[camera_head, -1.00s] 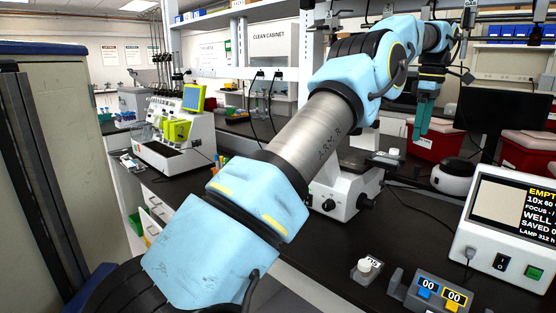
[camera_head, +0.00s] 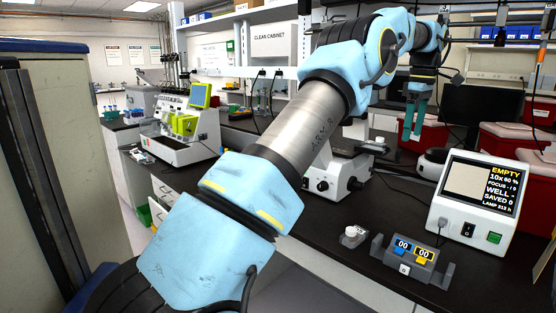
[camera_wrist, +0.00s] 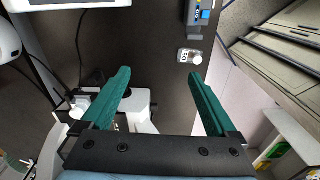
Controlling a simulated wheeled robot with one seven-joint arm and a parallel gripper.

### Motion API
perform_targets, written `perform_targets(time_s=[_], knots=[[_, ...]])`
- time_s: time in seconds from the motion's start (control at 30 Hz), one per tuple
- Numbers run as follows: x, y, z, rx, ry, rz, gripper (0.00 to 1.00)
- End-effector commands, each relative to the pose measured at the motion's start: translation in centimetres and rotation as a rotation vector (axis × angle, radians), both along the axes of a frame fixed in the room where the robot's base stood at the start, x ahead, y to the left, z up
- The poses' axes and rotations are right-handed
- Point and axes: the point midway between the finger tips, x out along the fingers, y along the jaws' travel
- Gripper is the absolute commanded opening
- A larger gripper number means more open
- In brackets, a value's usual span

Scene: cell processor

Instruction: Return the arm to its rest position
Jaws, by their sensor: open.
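My arm (camera_head: 306,130) is light blue and grey and stretches from the lower left to the upper right in the head view. My gripper (camera_head: 411,128) hangs down at its far end with green fingers, above the far part of the bench. In the wrist view my gripper (camera_wrist: 164,82) has its two green fingers wide apart. Nothing is between them, and the dark bench top shows below.
A white microscope (camera_head: 335,175) stands beneath my arm. A display unit reading EMPTY (camera_head: 472,205) and a small counter box (camera_head: 412,258) are on the bench at right. Red bins (camera_head: 470,130) stand behind. A tall cabinet (camera_head: 60,150) is close at left.

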Motion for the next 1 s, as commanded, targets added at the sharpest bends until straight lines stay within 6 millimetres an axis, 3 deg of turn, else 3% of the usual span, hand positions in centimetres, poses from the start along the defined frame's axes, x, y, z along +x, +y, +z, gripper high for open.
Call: perform_targets(time_s=[0.27, 0.47, 0.63, 0.77, 1.0], knots=[[1.4, 4.0, -1.6, 0.002, -0.009, -0.103, 0.94], [2.1, 9.3, -3.8, 0.003, -0.019, -0.224, 0.94], [1.4, 16.7, -6.9, 0.002, -0.033, -0.368, 0.94], [-0.5, 22.7, -9.6, 0.003, -0.046, -0.473, 0.94], [-7.4, 33.4, -14.8, 0.011, -0.069, -0.646, 0.94]])
